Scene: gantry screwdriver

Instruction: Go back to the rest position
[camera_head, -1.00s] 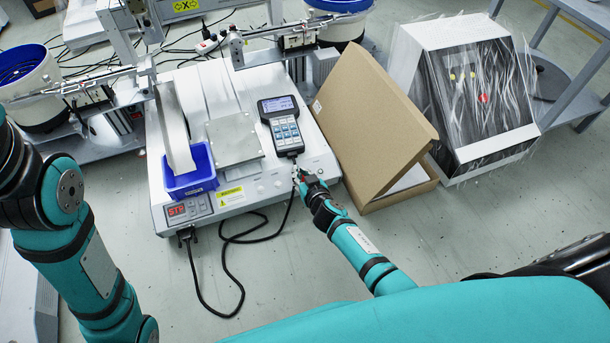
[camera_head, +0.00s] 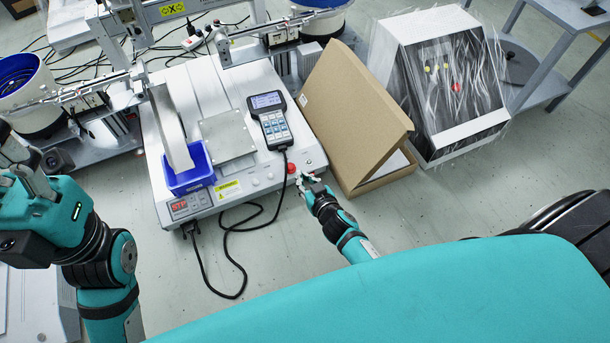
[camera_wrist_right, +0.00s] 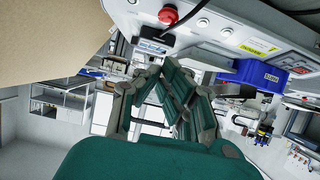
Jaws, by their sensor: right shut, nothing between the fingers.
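My right gripper (camera_head: 308,182) is shut and empty, at the front right edge of the white screwdriver machine (camera_head: 262,183). It is just below a red button (camera_head: 291,168). In the right wrist view its fingers (camera_wrist_right: 172,88) come together with nothing between them, and the red button (camera_wrist_right: 168,15) shows at the top. My left arm (camera_head: 70,215) is bent at the left edge of the head view. The grey parts at its end are partly cut off, so the state of my left gripper is unclear.
The machine carries a blue bin (camera_head: 190,170), a metal plate (camera_head: 228,136) and a handheld controller (camera_head: 270,120). An open cardboard box (camera_head: 350,110) stands close right of my right gripper, with a white cabinet (camera_head: 440,80) beyond. A black cable (camera_head: 235,262) loops on the floor.

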